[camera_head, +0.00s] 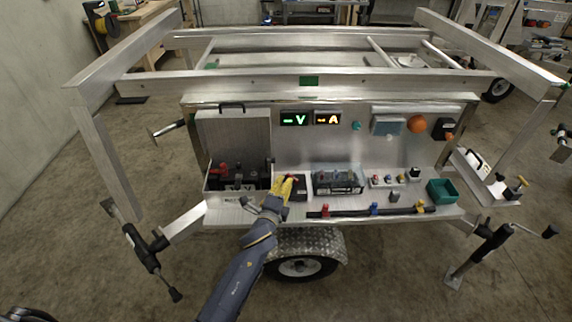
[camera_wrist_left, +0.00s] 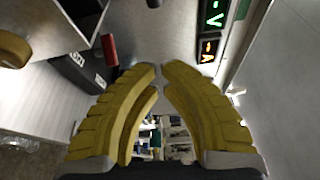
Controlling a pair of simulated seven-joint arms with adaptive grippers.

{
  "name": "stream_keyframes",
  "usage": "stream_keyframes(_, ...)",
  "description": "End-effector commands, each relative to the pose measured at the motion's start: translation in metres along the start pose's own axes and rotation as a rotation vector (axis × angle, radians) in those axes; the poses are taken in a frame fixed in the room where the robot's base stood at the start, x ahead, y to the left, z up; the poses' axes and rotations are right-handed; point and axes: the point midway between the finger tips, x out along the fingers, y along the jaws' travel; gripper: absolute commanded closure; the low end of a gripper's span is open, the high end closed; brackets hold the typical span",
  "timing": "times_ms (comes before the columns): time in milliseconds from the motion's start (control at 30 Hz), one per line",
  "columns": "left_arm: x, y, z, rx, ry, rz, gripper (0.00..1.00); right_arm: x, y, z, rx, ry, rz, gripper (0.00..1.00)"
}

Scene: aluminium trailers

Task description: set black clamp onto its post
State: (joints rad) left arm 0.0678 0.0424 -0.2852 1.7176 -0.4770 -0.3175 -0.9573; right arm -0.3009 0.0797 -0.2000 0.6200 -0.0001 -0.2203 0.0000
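My left gripper (camera_head: 284,184) has yellow fingers and reaches over the trailer's front shelf, just right of the open bay (camera_head: 207,186). In the left wrist view its fingertips (camera_wrist_left: 160,70) nearly meet, with only a thin gap and nothing seen held. A black box (camera_head: 299,189) with a red part on top is beside the fingers. A black box with a red part (camera_wrist_left: 82,66) also shows left of the fingers in the wrist view. The bay holds a red clamp-like part (camera_head: 221,168) and dark shapes. I cannot tell which is the black clamp or its post. My right gripper is out of view.
A terminal block (camera_head: 338,183) stands right of the black box. A dark bar with coloured parts (camera_head: 374,210) runs along the front edge. Green V and orange A displays (camera_head: 311,118) are on the back panel. A green bin (camera_head: 441,190) sits at the right end.

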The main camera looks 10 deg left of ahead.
Motion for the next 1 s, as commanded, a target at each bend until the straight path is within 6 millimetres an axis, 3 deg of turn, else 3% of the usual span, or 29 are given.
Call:
stream_keyframes(467,0.006,0.0,0.0,0.002,-0.001,0.001,1.0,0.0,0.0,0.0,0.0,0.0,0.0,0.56)
stream_keyframes(1000,0.089,0.0,0.0,0.0,0.0,0.0,1.0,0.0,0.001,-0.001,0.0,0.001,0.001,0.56)
